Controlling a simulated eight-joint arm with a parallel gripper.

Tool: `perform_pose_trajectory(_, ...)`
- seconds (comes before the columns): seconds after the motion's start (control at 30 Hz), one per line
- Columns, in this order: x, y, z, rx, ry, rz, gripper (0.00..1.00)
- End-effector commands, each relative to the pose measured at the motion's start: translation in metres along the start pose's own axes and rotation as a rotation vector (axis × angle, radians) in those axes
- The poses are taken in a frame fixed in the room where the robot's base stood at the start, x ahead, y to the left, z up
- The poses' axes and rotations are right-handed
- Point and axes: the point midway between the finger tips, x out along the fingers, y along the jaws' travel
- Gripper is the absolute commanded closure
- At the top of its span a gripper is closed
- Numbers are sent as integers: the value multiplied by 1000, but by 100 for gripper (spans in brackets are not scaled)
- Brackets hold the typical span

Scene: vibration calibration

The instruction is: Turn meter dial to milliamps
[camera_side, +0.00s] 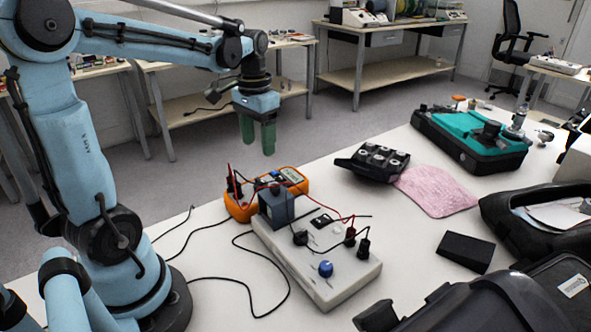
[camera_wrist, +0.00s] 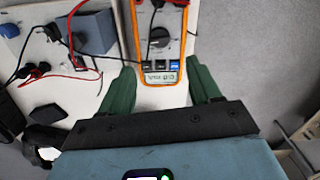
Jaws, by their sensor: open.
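The orange multimeter (camera_side: 267,192) lies on the white table, behind the grey control box. In the wrist view the multimeter (camera_wrist: 143,40) shows its round dark dial (camera_wrist: 159,38) and its lit display (camera_wrist: 160,77). The display's small text is hard to read, and the dial setting cannot be made out. My gripper (camera_side: 258,137) hangs above and behind the multimeter in the side view, apart from it, with green fingers pointing down. In the wrist view its fingers (camera_wrist: 162,88) are spread apart, with the display end of the meter between them. Nothing is held.
A grey box (camera_side: 330,272) with a blue knob (camera_side: 325,268) and a blue-grey block (camera_side: 276,207) stands beside the meter. Red and black leads run over both. A black keypad device (camera_side: 372,163), a pink cloth (camera_side: 436,190) and a teal case (camera_side: 468,140) lie to the right.

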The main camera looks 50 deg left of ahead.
Motion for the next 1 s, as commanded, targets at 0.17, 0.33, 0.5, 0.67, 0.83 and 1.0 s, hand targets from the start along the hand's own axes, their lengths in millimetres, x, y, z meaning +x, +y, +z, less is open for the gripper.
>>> perform_pose_trajectory(0.17,-14,0,0,0,0,0,37)
perform_pose_trajectory(0.33,-18,0,0,0,0,0,37)
perform_pose_trajectory(0.5,-18,0,0,0,0,0,37)
perform_pose_trajectory(0.67,-17,0,0,0,0,0,37)
perform_pose_trajectory(0.83,-5,0,0,0,0,0,37)
perform_pose_trajectory(1.0,17,0,0,0,0,0,37)
